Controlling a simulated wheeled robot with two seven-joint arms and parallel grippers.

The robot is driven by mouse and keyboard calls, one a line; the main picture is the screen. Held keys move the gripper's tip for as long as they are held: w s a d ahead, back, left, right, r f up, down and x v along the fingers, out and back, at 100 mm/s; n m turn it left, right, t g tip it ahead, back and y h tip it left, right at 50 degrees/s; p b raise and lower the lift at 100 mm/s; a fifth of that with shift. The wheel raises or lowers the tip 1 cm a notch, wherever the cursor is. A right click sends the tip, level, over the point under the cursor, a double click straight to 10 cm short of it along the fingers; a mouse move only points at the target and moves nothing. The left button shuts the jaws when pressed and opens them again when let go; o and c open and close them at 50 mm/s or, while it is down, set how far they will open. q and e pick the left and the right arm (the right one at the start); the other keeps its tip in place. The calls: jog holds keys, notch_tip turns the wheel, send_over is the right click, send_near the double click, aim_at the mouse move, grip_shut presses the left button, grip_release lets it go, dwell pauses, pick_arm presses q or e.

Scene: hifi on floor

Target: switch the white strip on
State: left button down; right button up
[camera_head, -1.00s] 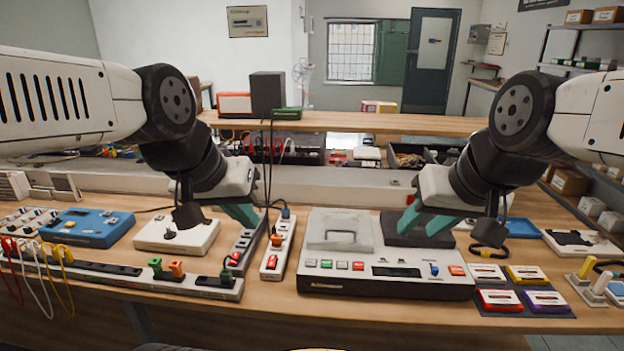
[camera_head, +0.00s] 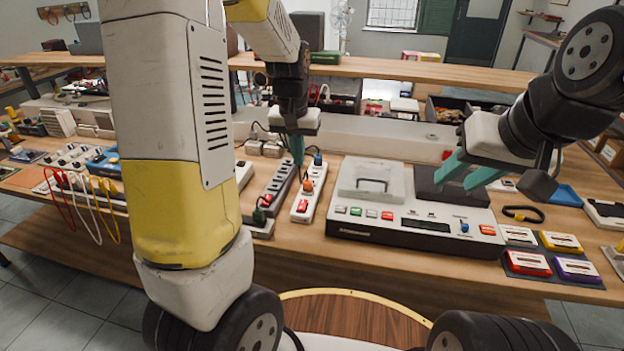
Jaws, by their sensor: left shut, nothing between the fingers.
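The white strip (camera_head: 310,195) lies lengthwise on the bench in the middle of the head view. An orange plug (camera_head: 307,186) and a blue plug (camera_head: 318,159) are in it, and a red switch (camera_head: 301,206) is at its near end. Whether the switch is on is too small to tell. My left gripper (camera_head: 298,163) is shut and empty, pointing down over the far part of the strips; I cannot tell whether it touches one. My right gripper (camera_head: 466,180) is open and empty above the right rear of the tape-deck console.
A grey strip (camera_head: 281,181) with a red switch lies just left of the white strip. The large console (camera_head: 400,228) stands close on its right. My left arm hides much of the bench at left. Coloured cartridges (camera_head: 528,263) lie at right.

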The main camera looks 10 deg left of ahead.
aim_at(302, 200)
pick_arm(q)
jog(key=shift+w+f, duration=0.25)
jog(key=shift+f, duration=0.05)
jog(key=f, duration=0.4)
jog(key=w+f, duration=0.1)
jog(key=f, duration=0.4)
jog(key=w+f, duration=0.1)
jog(key=f, duration=0.3)
jog(key=shift+w+f, duration=0.15)
jog(key=shift+f, duration=0.25)
jog(key=shift+w+f, duration=0.1)
